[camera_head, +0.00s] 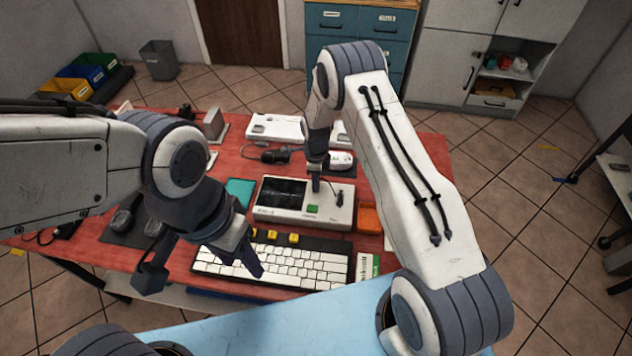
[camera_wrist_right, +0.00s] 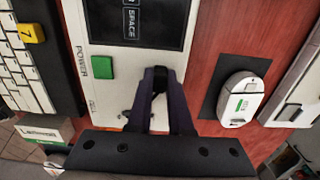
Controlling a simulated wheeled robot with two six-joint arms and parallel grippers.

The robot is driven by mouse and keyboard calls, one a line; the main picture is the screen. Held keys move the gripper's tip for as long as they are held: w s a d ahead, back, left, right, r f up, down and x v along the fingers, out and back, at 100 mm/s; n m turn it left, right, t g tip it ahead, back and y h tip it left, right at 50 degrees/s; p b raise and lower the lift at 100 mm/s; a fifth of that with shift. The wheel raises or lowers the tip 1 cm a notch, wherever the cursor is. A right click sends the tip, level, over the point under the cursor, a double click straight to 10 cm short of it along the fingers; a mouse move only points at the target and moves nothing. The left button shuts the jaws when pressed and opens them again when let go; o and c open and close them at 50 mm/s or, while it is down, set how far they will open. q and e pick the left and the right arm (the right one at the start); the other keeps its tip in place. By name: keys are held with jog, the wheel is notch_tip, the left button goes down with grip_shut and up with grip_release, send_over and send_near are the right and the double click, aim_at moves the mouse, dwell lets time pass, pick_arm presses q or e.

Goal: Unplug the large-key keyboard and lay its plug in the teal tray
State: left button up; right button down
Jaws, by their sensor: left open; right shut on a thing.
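A keyboard (camera_head: 285,266) with white keys and a black strip bearing yellow keys lies at the table's front; its edge shows in the right wrist view (camera_wrist_right: 30,75). A white console (camera_head: 322,212) with a dark screen and green button stands behind it. My right gripper (camera_head: 316,188) is over the console, shut on a small dark thing (camera_wrist_right: 159,80) that looks like a plug; the fingers hide most of it. The teal tray (camera_head: 240,189) lies left of the console and looks empty. My left gripper (camera_head: 203,268) is open and empty, above the keyboard's left end.
An orange tray (camera_head: 369,218) stands right of the console. A white mouse-like device (camera_wrist_right: 240,98) sits on a dark pad. Dark items lie on a mat (camera_head: 135,228) at the left. White boxes and a coiled black cable (camera_head: 272,154) lie at the back.

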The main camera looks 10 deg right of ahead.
jog(key=shift+r, duration=0.25)
jog(key=shift+r+p, duration=0.8)
jog(key=shift+r, duration=0.55)
